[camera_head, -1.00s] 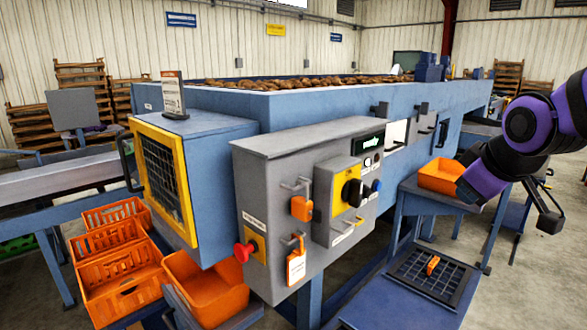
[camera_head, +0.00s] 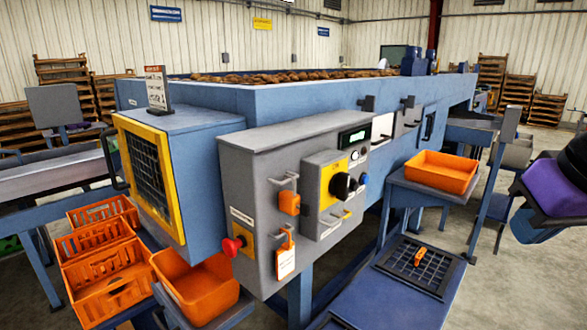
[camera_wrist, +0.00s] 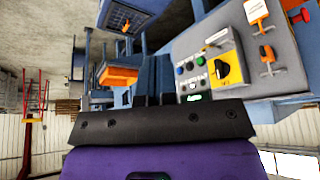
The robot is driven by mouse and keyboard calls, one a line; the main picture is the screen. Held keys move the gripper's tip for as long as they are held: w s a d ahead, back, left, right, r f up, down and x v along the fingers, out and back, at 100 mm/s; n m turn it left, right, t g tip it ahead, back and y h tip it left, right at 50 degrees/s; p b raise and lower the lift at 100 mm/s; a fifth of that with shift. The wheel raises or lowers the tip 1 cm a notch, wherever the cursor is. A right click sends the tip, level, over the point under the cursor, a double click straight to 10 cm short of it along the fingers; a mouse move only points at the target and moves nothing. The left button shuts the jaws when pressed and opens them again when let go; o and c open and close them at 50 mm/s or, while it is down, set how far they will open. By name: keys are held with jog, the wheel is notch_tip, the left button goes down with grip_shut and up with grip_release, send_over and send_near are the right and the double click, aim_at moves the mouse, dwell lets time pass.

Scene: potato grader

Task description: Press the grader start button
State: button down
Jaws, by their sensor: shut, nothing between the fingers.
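The grader's grey control box (camera_head: 262,165) stands on the near side of the blue machine. Its yellow-backed panel carries a black rotary knob (camera_head: 343,186), with a blue button (camera_head: 363,178) and small pale buttons (camera_head: 354,155) to the right, under a lit display (camera_head: 354,137). Which button is the start button I cannot read.
A red emergency knob (camera_head: 232,245) and orange tags (camera_head: 285,247) project from the box. An orange bin (camera_head: 441,172) stands on a side stand, and a grid tray (camera_head: 415,265) lies on a low table. Orange crates (camera_head: 95,255) stand at left.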

jog(key=w+a+f+m+g+y, duration=0.1)
jog(key=w+a+f+m+y, duration=0.25)
jog(key=w, duration=0.25)
jog(key=w+a+f+m+g+y, duration=0.1)
jog(key=w+a+f+m+y, duration=0.1)
jog(key=w+a+m+y, duration=0.25)
jog(key=w+a+f+m+g+y, duration=0.1)
jog(key=w+f+m+g+y, duration=0.1)
jog(key=w+m+y, duration=0.35)
jog(key=w+d+f+m+t, duration=0.4)
jog(key=w+f+m+t, duration=0.1)
jog(key=w, duration=0.4)
jog(key=w+d+f+m+t, duration=0.5)
jog(key=w+f+m+t, duration=0.1)
jog(key=w+m, duration=0.2)
jog(key=shift+w+f+t+h, duration=0.3)
jog(key=shift+w+h, duration=0.05)
jog(key=shift+w, duration=0.3)
jog(key=shift+a+m, duration=0.1)
jog(key=shift+m, duration=0.15)
jog(key=x, duration=1.4)
